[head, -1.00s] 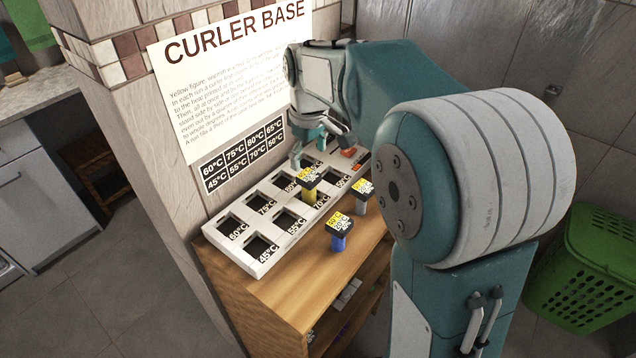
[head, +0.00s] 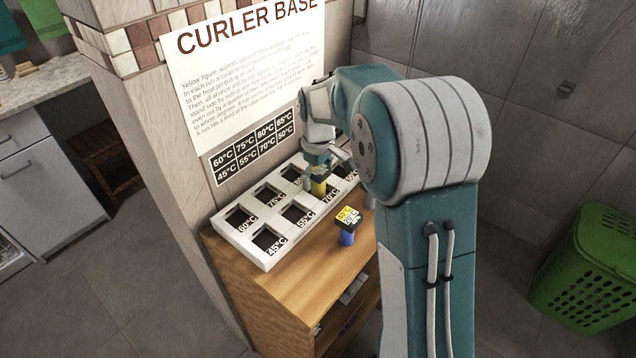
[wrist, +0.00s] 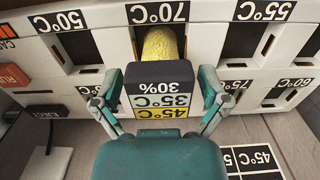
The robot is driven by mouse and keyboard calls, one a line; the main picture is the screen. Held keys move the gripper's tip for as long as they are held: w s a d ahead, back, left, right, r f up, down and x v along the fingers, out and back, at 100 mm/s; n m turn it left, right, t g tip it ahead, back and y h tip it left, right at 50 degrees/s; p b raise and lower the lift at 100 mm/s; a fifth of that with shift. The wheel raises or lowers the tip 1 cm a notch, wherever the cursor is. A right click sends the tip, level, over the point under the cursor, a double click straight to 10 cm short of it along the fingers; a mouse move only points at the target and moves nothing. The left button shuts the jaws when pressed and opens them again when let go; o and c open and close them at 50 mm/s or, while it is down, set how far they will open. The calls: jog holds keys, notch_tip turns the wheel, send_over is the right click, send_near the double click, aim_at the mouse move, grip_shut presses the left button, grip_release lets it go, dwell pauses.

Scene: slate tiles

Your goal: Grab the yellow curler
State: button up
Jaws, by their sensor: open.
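The yellow curler (head: 318,188) stands at the white curler base (head: 262,262), partly covered by my gripper in the head view. In the wrist view its yellow body (wrist: 160,45) shows beside the 70°C label, at a slot of the base. Its dark cap with a 30%, 35°C and 45°C label faces the camera. My gripper (wrist: 162,82) is open, with one finger on each side of the cap. Gaps show between the cap and both fingers. My gripper (head: 325,160) is directly over the curler in the head view.
A blue curler (head: 347,238) stands on the wooden cabinet top (head: 290,290) in front of the base. A grey curler (head: 369,201) is mostly hidden behind my arm. The tiled wall with a sign (head: 240,75) rises close behind. A green basket (head: 590,270) stands at right.

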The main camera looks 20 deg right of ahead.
jog(key=shift+f, duration=0.8)
jog(key=c, duration=1.1)
jog(key=shift+r, duration=0.1)
